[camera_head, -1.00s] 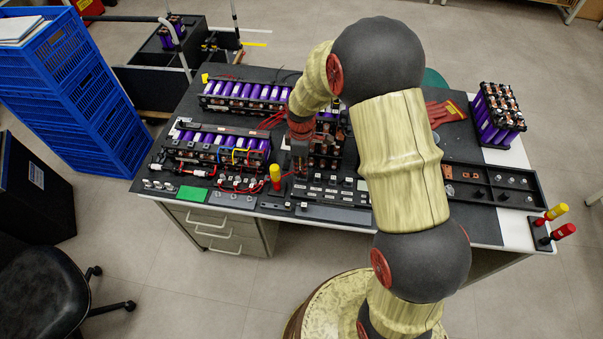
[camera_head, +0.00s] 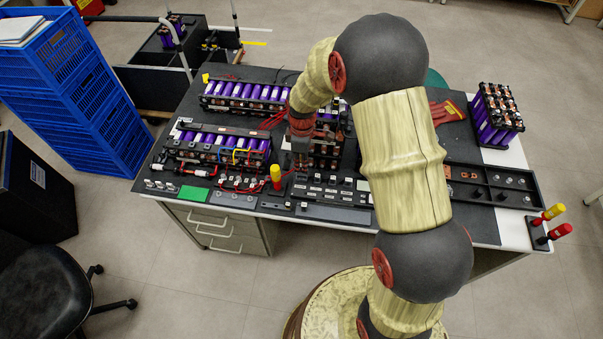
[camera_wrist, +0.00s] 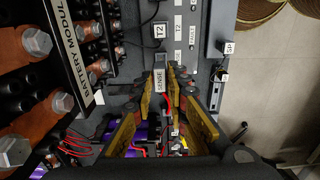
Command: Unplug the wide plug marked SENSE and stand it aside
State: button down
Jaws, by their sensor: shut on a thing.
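In the head view my gripper (camera_head: 300,163) points down over the back edge of the black panel (camera_head: 330,196), beside the battery modules. The plug itself is too small and hidden to make out there. Fingers cover its lower part, so I cannot tell whether it is seated or clear. Red wires (camera_wrist: 140,151) show between and behind the fingers.
T2 (camera_wrist: 158,31) and other labelled parts stand near. A black tray (camera_head: 488,185) lies right.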

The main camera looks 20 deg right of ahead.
jog(key=shift+d+r, duration=0.2)
jog(key=shift+r, duration=0.2)
jog(key=s, duration=0.4)
jog(key=s+d+f+b, duration=0.1)
jog(key=s, duration=0.4)
jog(key=s+f+b, duration=0.1)
jog(key=s, duration=0.4)
jog(key=shift+d+f, duration=0.15)
jog(key=shift+d, duration=0.05)
jog(key=shift+w+f+b, duration=0.2)
jog(key=shift+f+b, duration=0.1)
jog(key=shift+f, duration=0.2)
jog(key=shift+f+b, duration=0.85)
jog(key=shift+f, duration=0.45)
jog(key=shift+f, duration=0.45)
jog(key=c, duration=1.7)
grip_release()
